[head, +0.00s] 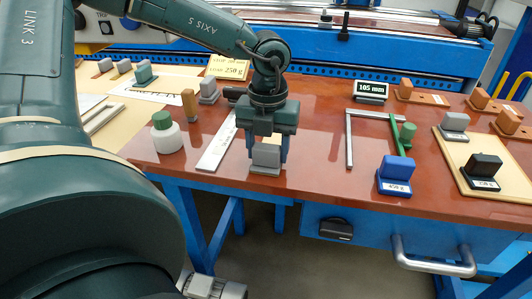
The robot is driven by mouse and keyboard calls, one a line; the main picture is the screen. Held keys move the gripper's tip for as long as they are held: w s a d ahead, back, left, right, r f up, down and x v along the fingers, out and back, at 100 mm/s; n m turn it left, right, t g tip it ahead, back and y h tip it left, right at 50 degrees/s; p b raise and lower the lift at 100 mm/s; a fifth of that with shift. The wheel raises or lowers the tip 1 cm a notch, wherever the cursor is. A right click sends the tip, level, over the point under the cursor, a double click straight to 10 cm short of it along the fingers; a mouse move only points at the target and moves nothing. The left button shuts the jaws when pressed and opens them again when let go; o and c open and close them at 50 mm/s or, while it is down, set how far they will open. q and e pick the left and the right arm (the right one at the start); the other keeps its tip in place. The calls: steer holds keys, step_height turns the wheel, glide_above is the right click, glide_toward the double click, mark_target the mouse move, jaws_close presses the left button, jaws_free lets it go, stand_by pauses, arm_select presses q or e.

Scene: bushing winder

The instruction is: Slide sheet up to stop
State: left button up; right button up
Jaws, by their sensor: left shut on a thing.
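My left gripper (266,160) points down near the front edge of the red-brown table. It is shut on a grey block (266,156), which has a thin pale base (264,171) under it at the table edge. I cannot tell whether this base is the sheet. A pale flat ruler-like strip (216,146) lies just left of the gripper. A grey metal angle frame (349,140), possibly the stop, lies to the right, with a green block (407,134) by its right side. My right gripper is not in view.
A blue weight block (396,174) stands front right. A tan board (462,155) farther right bears grey and black blocks. A white jar with a green lid (165,133) stands left. A "105 mm" display (370,91) stands behind the frame. Table between gripper and frame is clear.

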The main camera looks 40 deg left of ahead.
mark_target(273, 138)
arm_select(q)
steer(key=shift+w+a+b, duration=0.15)
steer(key=shift+w+a, duration=0.1)
steer(key=shift+w, duration=0.25)
steer(key=shift+w+a+b, duration=0.15)
steer(key=shift+w+a, duration=0.1)
steer(key=shift+w, duration=0.2)
steer(key=shift+f+b, duration=0.1)
steer(key=shift+b, duration=0.4)
steer(key=shift+w+a, duration=0.1)
steer(key=shift+w+a+b, duration=0.3)
steer(key=shift+w+a, duration=0.05)
steer(key=shift+w, duration=0.3)
steer(key=shift+w+a+b, duration=0.3)
steer(key=shift+w, duration=0.35)
steer(key=o, duration=1.1)
steer(key=shift+c, duration=0.2)
